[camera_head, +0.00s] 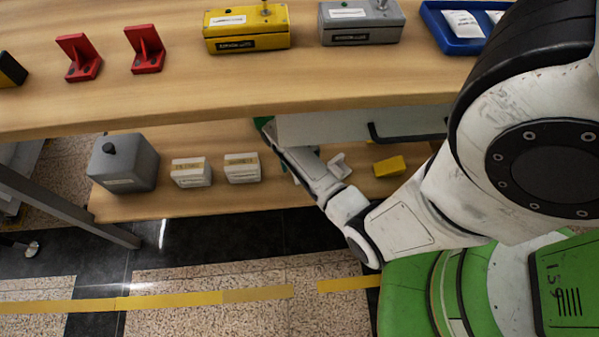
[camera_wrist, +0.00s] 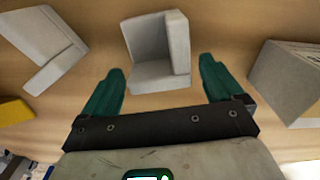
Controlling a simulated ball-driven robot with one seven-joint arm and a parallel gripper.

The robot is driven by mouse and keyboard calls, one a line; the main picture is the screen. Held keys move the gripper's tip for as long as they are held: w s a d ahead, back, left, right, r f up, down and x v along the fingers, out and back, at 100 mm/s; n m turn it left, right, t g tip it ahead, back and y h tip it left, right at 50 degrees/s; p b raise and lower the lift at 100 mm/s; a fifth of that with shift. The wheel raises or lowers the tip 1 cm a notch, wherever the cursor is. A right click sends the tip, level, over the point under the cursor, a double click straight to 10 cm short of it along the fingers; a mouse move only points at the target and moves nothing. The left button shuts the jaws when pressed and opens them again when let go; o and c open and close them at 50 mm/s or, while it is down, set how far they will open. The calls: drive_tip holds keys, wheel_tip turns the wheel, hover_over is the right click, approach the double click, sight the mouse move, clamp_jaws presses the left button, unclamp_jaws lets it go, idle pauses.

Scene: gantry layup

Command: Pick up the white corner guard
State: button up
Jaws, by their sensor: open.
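A white, L-shaped corner guard (camera_wrist: 153,76) lies on the wooden surface at the top middle of the wrist view, with one wall raised on its right. My gripper (camera_wrist: 160,84) is open, with its green fingers apart on either side of the guard's near end and a gap on both sides. A second pale, bent piece (camera_wrist: 40,48) lies to the left in the wrist view. A similar pale piece (camera_head: 338,165) shows beside my arm in the head view. My arm mostly hides the gripper area there.
A pale box (camera_wrist: 288,82) stands close on the right. Two labelled boxes (camera_head: 242,168) and a grey container (camera_head: 123,162) stand on the lower shelf (camera_head: 255,195). A yellow block (camera_head: 388,166) lies right. The upper tabletop (camera_head: 200,95) and a black-handled drawer (camera_head: 345,124) overhang the shelf.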

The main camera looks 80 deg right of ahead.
drive_tip(key=shift+f, duration=0.7)
drive_tip(key=c, duration=1)
drive_tip(key=shift+r, duration=0.15)
